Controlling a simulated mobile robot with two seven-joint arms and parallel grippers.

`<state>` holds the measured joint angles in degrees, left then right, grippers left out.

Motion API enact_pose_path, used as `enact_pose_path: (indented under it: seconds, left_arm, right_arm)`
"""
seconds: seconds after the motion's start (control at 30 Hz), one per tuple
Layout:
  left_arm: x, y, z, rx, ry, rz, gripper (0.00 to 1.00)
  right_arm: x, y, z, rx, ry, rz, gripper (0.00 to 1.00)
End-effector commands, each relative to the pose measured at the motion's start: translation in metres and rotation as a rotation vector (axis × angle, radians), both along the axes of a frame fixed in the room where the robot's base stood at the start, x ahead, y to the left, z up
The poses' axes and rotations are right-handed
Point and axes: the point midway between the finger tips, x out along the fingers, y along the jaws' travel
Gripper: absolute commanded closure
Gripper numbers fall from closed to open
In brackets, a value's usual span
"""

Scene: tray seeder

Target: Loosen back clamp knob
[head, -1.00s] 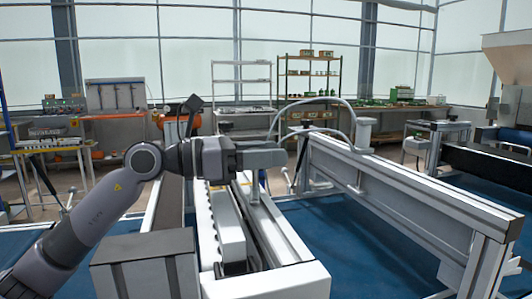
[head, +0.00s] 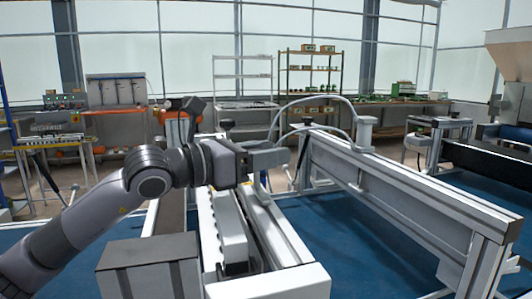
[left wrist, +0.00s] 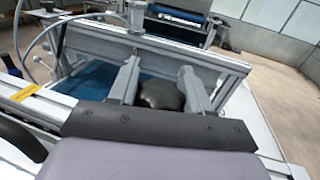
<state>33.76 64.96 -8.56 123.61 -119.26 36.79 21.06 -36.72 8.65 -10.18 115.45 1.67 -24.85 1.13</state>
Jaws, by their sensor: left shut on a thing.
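My left gripper (head: 268,157) reaches in from the left in the head view, above the far end of the white rail assembly (head: 262,225). In the left wrist view its two grey fingers (left wrist: 160,88) stand on either side of a rounded black knob (left wrist: 160,95), which I take to be the back clamp knob. The fingers are shut on it. In the head view the gripper hides this knob. Whether the knob is loose or tight does not show. My right gripper is in neither view.
A long grey beam (head: 400,185) with a curved hose stands to the right of the gripper. Other dark knobs (head: 227,124) show behind the gripper. A grey box (head: 150,262) is at the near left. Blue surface (head: 355,235) lies open between rails and beam.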

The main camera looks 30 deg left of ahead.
Motion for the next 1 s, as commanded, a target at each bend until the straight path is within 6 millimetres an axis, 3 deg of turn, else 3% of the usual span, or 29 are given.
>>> enact_pose_path:
  seconds: [0.3, 0.33, 0.4, 0.77, 1.0]
  left_arm:
    - [0.0, -0.001, -0.002, 0.002, 0.004, -0.001, 0.82]
    - [0.0, -0.001, -0.002, 0.002, 0.004, -0.001, 0.48]
    - [0.0, -0.001, -0.002, 0.002, 0.004, -0.001, 0.31]
    - [-0.002, 0.001, -0.002, 0.001, 0.002, 0.001, 0.31]
    - [-0.019, 0.01, -0.006, 0.004, 0.003, 0.002, 0.31]
  right_arm:
    - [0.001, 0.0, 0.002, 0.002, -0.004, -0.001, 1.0]
    - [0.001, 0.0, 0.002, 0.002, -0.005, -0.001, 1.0]
    - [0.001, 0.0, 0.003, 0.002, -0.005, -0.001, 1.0]
    - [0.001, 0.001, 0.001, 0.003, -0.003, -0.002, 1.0]
    - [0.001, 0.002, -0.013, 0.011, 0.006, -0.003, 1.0]
